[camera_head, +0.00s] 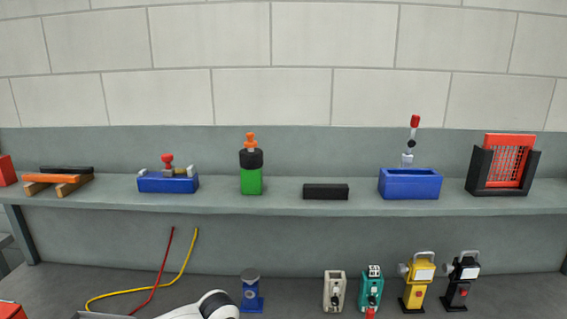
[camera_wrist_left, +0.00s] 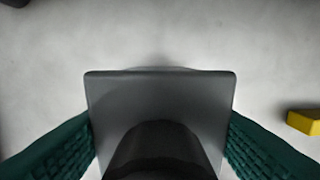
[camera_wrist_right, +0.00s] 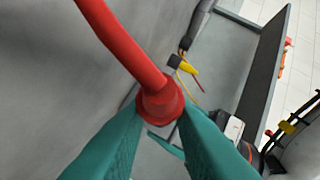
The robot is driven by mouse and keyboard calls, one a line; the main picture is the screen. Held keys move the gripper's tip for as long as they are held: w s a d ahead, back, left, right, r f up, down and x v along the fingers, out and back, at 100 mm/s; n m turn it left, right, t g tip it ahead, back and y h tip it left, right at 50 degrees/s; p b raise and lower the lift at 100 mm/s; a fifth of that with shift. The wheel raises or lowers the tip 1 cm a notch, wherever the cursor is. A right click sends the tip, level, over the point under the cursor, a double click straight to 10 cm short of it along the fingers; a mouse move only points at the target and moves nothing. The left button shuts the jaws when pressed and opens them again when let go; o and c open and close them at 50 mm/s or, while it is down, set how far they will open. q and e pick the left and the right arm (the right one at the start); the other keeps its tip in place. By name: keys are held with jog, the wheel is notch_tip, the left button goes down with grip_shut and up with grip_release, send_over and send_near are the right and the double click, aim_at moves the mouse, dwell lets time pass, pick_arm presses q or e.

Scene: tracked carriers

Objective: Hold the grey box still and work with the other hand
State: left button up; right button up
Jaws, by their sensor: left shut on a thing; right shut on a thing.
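In the left wrist view, my left gripper (camera_wrist_left: 160,116) has its green ribbed fingers on both sides of the grey box (camera_wrist_left: 108,96) and is shut on it. A dark rounded shape covers the box's lower middle. In the right wrist view, my right gripper (camera_wrist_right: 160,112) is shut on a red part (camera_wrist_right: 122,45), a thick rod or hose with a wider collar between the fingertips. Its other end is out of view, so I cannot tell what it joins. Neither gripper shows in the head view.
A shelf (camera_head: 300,208) along the wall carries a blue bin (camera_head: 410,186), a black block (camera_head: 326,192) and a green bottle (camera_head: 251,182). Below lie red and yellow cables (camera_head: 135,291); a yellow lamp (camera_head: 416,283) and several devices stand at right. A yellow block (camera_wrist_left: 303,122) lies near the box.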

pick_arm(q)
jog(key=o, duration=1.1)
pick_arm(e)
jog(key=shift+c, duration=0.8)
pick_arm(q)
jog(key=shift+o, duration=0.2)
notch_tip(320, 180, up, 12)
jog(key=shift+f, duration=0.15)
jog(key=shift+r+p, duration=0.35)
jog(key=shift+r, duration=0.15)
pick_arm(e)
jog(key=shift+r, duration=0.35)
pick_arm(q)
jog(key=shift+r+p, duration=1.6)
pick_arm(e)
jog(key=shift+r, duration=1.65)
